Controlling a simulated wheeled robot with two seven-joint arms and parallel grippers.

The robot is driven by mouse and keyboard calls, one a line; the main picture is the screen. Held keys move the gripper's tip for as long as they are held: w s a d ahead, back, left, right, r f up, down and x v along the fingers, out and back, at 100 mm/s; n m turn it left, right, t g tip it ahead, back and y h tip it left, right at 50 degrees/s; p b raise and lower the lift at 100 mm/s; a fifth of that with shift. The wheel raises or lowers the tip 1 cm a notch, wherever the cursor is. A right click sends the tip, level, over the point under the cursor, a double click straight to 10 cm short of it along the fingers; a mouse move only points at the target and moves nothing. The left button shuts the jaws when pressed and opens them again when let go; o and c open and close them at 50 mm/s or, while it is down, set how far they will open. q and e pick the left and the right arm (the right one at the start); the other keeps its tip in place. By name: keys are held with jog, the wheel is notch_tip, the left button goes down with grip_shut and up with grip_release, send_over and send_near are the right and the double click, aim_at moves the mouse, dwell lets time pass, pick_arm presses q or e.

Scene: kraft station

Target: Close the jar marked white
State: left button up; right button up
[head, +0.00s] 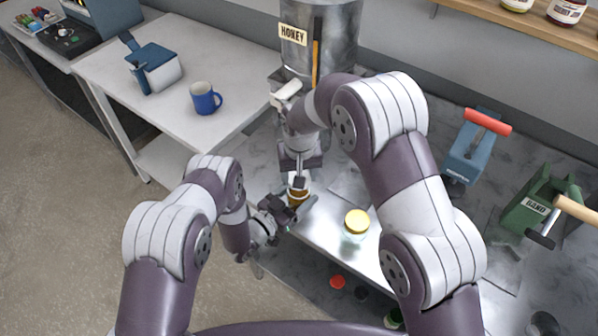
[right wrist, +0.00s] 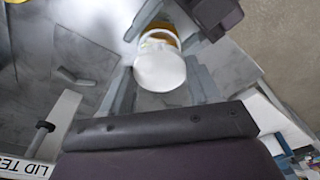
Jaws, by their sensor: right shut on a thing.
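A jar with amber contents (head: 299,195) is held upright low over the front of the steel bench. My left gripper (head: 294,204) is around its body and appears shut on it. My right gripper (head: 299,183) comes down from above. In the right wrist view a white lid (right wrist: 160,70) sits between the right fingers, at the mouth of the amber jar (right wrist: 159,37). The right gripper is shut on this lid. I cannot tell whether the lid is threaded on or only resting. Any label on the jar is hidden.
A honey tank (head: 335,45) stands behind; a blue press (head: 472,150) and green tool (head: 540,205) are right. A blue mug (head: 204,99) is on the left table.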

jog(key=shift+f, duration=0.9)
jog(key=shift+f, duration=0.55)
